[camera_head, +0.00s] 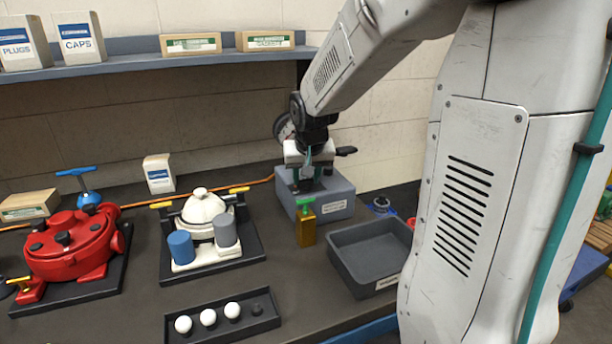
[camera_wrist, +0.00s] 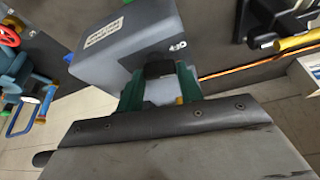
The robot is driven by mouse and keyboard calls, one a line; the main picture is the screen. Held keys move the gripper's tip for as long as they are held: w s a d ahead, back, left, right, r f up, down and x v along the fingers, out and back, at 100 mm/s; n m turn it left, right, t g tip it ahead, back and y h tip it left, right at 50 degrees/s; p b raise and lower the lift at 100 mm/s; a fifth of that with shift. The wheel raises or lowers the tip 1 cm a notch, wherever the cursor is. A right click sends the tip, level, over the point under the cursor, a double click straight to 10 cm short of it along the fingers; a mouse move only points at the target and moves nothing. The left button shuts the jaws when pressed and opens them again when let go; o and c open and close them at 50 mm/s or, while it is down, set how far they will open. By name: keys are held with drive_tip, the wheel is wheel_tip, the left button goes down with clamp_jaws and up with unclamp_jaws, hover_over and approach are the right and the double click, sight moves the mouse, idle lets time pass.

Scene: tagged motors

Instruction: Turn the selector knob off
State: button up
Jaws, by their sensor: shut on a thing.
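A grey selector box (camera_head: 338,203) with a white label stands at the back of the bench, right of centre. It also fills the upper middle of the wrist view (camera_wrist: 145,25). My gripper (camera_head: 309,172) reaches down over the box's top. In the wrist view, my gripper's green fingers (camera_wrist: 159,88) are shut on a dark knob (camera_wrist: 159,70) at the box. The knob is mostly hidden between the fingers, so I cannot read which way it points.
A green-topped bottle (camera_head: 306,226) stands just in front of the box. An empty grey bin (camera_head: 345,268) is to its right. A white motor (camera_head: 203,207) and a red motor (camera_head: 70,250) stand left. A shelf (camera_head: 130,66) runs along the wall above.

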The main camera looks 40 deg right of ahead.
drive_tip(key=shift+n+t+y, duration=0.3)
drive_tip(key=shift+n+y, duration=0.1)
drive_tip(key=shift+n, duration=0.7)
drive_tip(key=o, duration=1)
drive_tip(key=shift+s+r, duration=0.1)
drive_tip(key=v, duration=0.7)
drive_tip(key=shift+s+r, duration=0.1)
drive_tip(key=shift+r, duration=0.2)
